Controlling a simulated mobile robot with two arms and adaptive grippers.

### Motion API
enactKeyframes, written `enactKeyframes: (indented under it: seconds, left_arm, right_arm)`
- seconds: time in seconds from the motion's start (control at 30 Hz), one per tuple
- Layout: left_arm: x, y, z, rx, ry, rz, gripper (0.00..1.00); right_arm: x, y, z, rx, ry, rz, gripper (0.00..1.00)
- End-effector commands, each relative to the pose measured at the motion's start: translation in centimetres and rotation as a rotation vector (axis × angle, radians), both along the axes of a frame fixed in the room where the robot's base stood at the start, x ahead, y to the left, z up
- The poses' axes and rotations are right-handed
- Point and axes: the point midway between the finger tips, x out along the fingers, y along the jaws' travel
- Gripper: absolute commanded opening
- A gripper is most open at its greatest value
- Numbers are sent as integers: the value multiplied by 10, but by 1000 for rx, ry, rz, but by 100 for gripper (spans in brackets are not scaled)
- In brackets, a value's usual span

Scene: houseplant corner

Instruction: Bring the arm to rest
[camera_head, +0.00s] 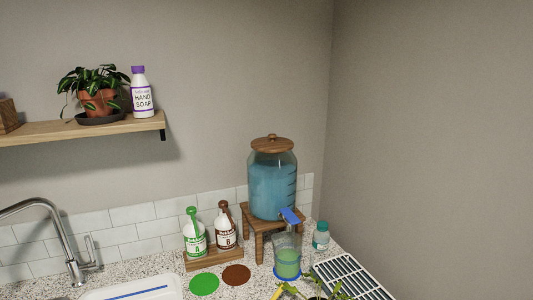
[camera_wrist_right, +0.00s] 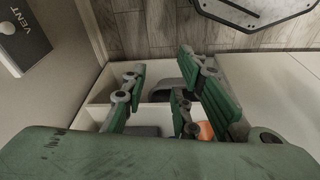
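My right gripper (camera_wrist_right: 162,82) shows in the right wrist view as green fingers with grey joints. The fingers stand apart, with nothing held between them. They are above an open white compartment (camera_wrist_right: 100,92), which lies behind them in the picture. A dark thing and an orange thing (camera_wrist_right: 207,130) show partly between and behind the fingers, and I cannot tell what they are. Neither gripper and neither arm shows in the head view. My left gripper is in no view.
A blue-filled dispenser (camera_head: 272,185) stands on a wooden stand (camera_head: 258,226) above a cup (camera_head: 287,262). Two bottles (camera_head: 195,240) stand in a wooden holder. A shelf (camera_head: 80,131) bears a potted plant (camera_head: 98,100) and hand soap (camera_head: 141,98). A faucet (camera_head: 62,235) is left.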

Motion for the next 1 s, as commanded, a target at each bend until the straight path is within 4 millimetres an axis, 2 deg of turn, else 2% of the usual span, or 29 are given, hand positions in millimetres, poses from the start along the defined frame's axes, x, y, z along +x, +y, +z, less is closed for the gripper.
enactKeyframes:
  seconds: [0.03,0.2,0.3,0.4,0.57,1.0]
  left_arm:
    - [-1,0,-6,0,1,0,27]
    - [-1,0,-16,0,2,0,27]
    - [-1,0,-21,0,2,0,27]
    - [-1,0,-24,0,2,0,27]
    - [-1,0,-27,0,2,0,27]
    - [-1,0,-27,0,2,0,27]
  right_arm:
    - [-14,-2,-32,-4,21,3,27]
    - [-67,-10,-111,-8,59,12,27]
    - [-102,-17,-146,-12,80,16,27]
    - [-132,-22,-169,-14,93,20,27]
    - [-162,-29,-186,-16,106,25,27]
    - [-162,-29,-186,-16,106,25,27]
